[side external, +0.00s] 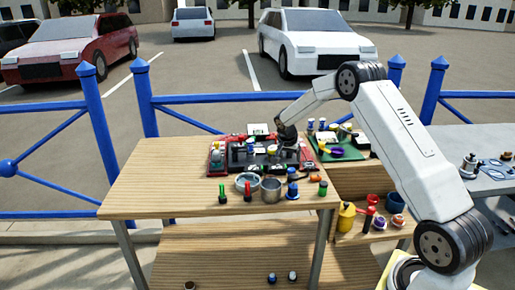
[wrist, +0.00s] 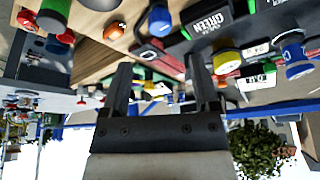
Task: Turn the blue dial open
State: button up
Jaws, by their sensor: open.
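My gripper (wrist: 158,62) is open in the wrist view, with its two dark fingers apart and nothing between them. In the side view my gripper (side external: 290,140) hangs over the right part of a dark panel with a red edge (side external: 216,158) on the wooden table. Several blue round pieces show, and I cannot tell for sure which is the blue dial. One blue-and-white piece with a letter (wrist: 295,58) is at the right of the wrist view, to the side of the fingers. A blue-capped piece (wrist: 159,18) is at the top. A blue knob (side external: 292,190) stands at the table's front.
A grey bowl (side external: 248,182), a metal pot (side external: 271,190) and green-and-red-handled pieces stand along the table front. A green mat (side external: 327,156) with small items lies to the right. A yellow can (side external: 346,217) stands lower right. The table's left side (side external: 155,190) is clear.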

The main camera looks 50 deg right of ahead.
aim_at(291, 169)
jog(key=shift+x, duration=3.85)
grip_shut()
